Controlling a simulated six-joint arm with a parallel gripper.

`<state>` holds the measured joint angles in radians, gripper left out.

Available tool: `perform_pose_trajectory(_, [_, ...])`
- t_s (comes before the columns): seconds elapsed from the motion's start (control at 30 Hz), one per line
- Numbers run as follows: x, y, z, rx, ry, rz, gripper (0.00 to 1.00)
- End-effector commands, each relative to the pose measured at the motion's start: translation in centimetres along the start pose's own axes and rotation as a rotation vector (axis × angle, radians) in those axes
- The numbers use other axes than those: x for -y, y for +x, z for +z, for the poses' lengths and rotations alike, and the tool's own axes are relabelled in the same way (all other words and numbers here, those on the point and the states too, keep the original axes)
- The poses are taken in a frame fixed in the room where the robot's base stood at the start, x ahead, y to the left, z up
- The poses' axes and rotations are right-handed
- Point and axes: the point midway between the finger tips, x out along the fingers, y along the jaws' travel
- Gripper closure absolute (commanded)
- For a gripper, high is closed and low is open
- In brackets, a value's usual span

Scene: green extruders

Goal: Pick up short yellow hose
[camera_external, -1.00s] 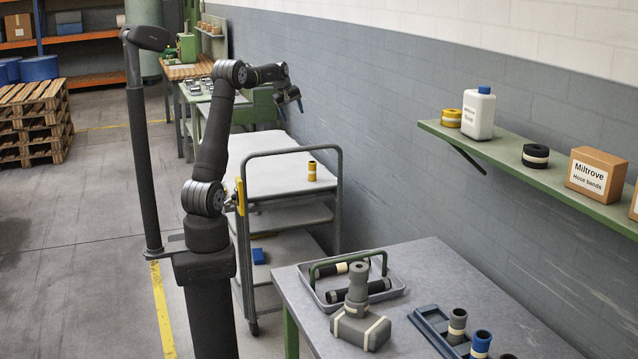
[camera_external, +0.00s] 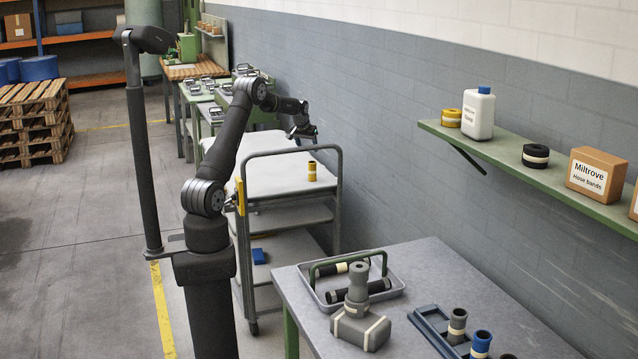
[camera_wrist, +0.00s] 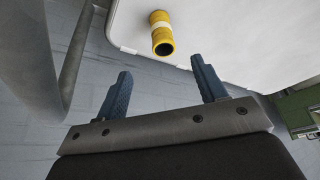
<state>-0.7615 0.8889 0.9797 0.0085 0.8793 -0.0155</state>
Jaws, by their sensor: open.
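In the wrist view the yellow hose (camera_wrist: 161,33) appears ahead of the fingertips, near the edge of the white cart top (camera_wrist: 225,30). My gripper (camera_external: 305,141) is above the far part of the cart, behind and above the hose. In the wrist view its two blue fingers (camera_wrist: 160,82) are spread apart with nothing between them. The hose is apart from both fingers.
The cart's rail (camera_external: 292,152) rises around the cart top close to the hose. A grey wall (camera_external: 400,190) stands to the right. A bench in front holds a tray (camera_external: 395,291), a grey fitting (camera_external: 358,318) and a blue rack (camera_external: 428,325). The rest of the cart top is clear.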

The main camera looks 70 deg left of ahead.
Motion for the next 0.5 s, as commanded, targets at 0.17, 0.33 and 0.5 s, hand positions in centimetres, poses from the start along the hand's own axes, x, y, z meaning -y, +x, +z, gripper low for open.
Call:
perform_pose_trajectory(0.17, [0.0, 4.0, 0.1, 0.003, -0.002, 0.000, 0.35])
perform_pose_trajectory(0.33, [0.1, 7.3, 0.1, 0.003, -0.003, 0.000, 0.35])
perform_pose_trajectory(0.5, [0.1, 9.4, 0.0, 0.002, -0.004, 0.001, 0.35])
